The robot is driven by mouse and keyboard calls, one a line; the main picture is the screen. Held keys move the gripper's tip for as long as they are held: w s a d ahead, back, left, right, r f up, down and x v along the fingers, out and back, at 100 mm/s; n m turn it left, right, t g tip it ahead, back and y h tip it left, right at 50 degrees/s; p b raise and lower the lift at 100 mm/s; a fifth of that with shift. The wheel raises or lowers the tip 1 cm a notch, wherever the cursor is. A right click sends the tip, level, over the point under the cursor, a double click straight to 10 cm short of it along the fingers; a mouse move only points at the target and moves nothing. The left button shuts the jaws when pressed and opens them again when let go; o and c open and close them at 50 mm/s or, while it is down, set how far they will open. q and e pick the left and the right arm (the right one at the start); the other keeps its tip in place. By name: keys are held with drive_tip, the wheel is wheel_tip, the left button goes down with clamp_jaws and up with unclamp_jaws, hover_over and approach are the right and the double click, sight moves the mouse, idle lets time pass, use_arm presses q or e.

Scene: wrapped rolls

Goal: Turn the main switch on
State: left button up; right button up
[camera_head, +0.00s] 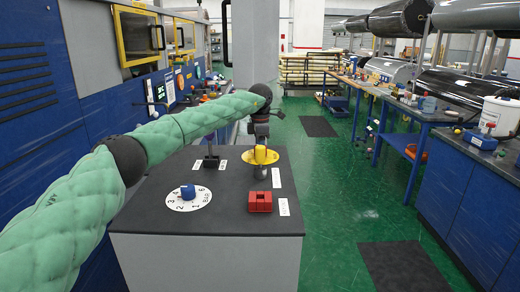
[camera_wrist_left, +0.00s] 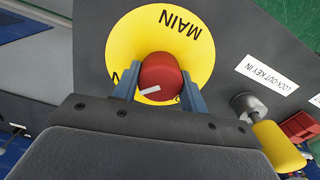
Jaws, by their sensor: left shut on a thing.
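The main switch is a red knob (camera_wrist_left: 160,78) with a white mark on its face, in the middle of a yellow disc (camera_wrist_left: 118,40) lettered MAIN. In the wrist view my left gripper (camera_wrist_left: 158,90) has its two blue-grey fingers on either side of the knob, shut on it. In the head view my green padded left arm reaches over the grey console, and the left gripper (camera_head: 262,138) points down above the yellow disc (camera_head: 246,158). The knob is hidden there. My right gripper is not in view.
The console (camera_head: 230,228) also carries a yellow lock-out key (camera_wrist_left: 278,145), a blue knob (camera_head: 187,191) on a numbered white dial, a red block (camera_head: 260,201) and a black lever (camera_head: 211,157). Green floor lies open to the right, before blue workbenches (camera_head: 460,185).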

use_arm(q)
drive_tip(key=o, duration=1)
drive_tip(key=shift+r, duration=0.1)
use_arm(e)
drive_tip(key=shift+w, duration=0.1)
use_arm(q)
wheel_tip(320, 180, up, 6)
drive_tip(key=shift+r+b, duration=0.25)
drive_tip(key=shift+b, duration=0.65)
drive_tip(key=shift+r, duration=0.55)
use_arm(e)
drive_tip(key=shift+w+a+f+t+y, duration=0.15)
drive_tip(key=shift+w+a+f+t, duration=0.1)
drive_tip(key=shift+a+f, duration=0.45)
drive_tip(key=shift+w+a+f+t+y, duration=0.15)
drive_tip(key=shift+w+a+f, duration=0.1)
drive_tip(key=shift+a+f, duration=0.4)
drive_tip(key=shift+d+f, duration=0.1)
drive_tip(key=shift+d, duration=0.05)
